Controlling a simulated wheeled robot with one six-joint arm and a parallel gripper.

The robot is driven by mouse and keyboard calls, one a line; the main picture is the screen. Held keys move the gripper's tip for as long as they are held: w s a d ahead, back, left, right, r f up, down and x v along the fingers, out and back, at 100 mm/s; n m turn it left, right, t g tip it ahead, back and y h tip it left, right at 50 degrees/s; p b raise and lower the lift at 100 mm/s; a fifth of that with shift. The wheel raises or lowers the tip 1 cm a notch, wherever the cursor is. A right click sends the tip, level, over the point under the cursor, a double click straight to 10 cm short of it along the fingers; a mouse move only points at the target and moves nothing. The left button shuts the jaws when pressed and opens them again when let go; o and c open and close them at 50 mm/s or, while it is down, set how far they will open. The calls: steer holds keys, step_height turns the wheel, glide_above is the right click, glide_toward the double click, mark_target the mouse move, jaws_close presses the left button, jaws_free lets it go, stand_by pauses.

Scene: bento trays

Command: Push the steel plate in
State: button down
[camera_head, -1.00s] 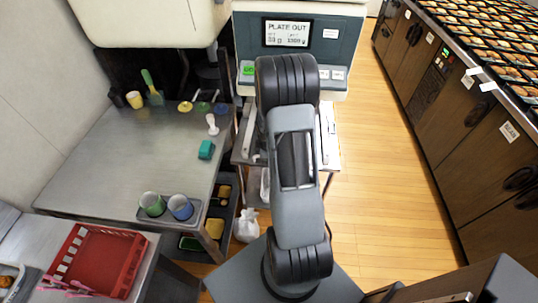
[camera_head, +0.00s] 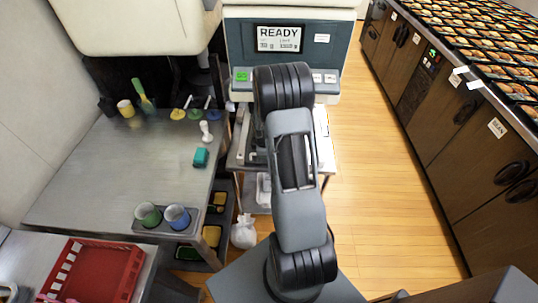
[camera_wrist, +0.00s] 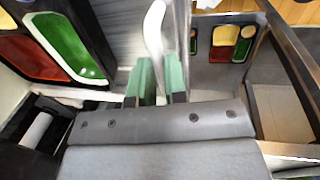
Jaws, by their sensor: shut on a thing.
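In the wrist view, my gripper's two green-padded fingers (camera_wrist: 161,78) are shut on a pale curved handle (camera_wrist: 154,32). A brushed grey steel surface beside the handle looks like the steel plate (camera_wrist: 122,28); how far in it sits cannot be told. In the head view, my arm hides my gripper and most of the machine's front opening. The machine (camera_head: 345,54) stands ahead, and its screen (camera_head: 279,38) reads READY.
A red crate (camera_head: 105,275) is at lower left. Dark cabinets (camera_head: 440,115) with many food trays line the right. The wooden floor (camera_head: 370,200) between is clear.

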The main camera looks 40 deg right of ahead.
steer(key=shift+w+d+r, duration=0.1)
steer(key=shift+w+d, duration=0.05)
steer(key=c, duration=1.1)
jaws_free()
steer(key=shift+c, duration=0.2)
step_height(320, 180, up, 13)
steer(key=s+a, duration=0.1)
steer(key=s, duration=0.1)
steer(key=shift+a+r, duration=0.2)
steer(key=shift+a, duration=0.2)
